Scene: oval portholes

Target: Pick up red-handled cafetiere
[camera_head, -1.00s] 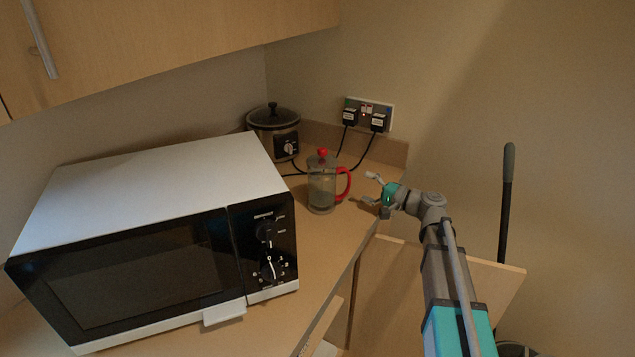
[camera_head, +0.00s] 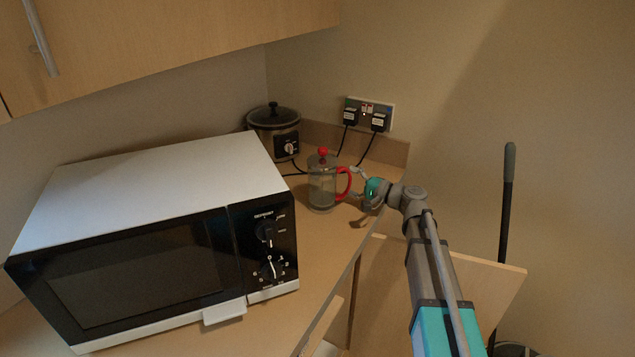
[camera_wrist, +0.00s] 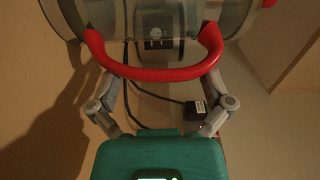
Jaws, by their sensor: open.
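The red-handled cafetiere (camera_head: 322,186) stands upright on the counter, a clear glass body with a red knob on top and a red handle on its right side. My gripper (camera_head: 356,182) is open just right of the handle, its fingers pointing left towards it. In the wrist view, the red handle (camera_wrist: 160,72) curves across the top, with the glass body beyond it. The open fingers (camera_wrist: 160,106) lie on either side of the handle, near its two bends. I cannot tell whether either finger touches the handle.
A white and black microwave (camera_head: 160,225) stands on the counter (camera_head: 318,245) left of the cafetiere. A slow cooker (camera_head: 275,130) is behind it. Black cables run from the wall socket (camera_head: 369,113) behind the cafetiere. An open cabinet door (camera_head: 440,285) lies below the arm.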

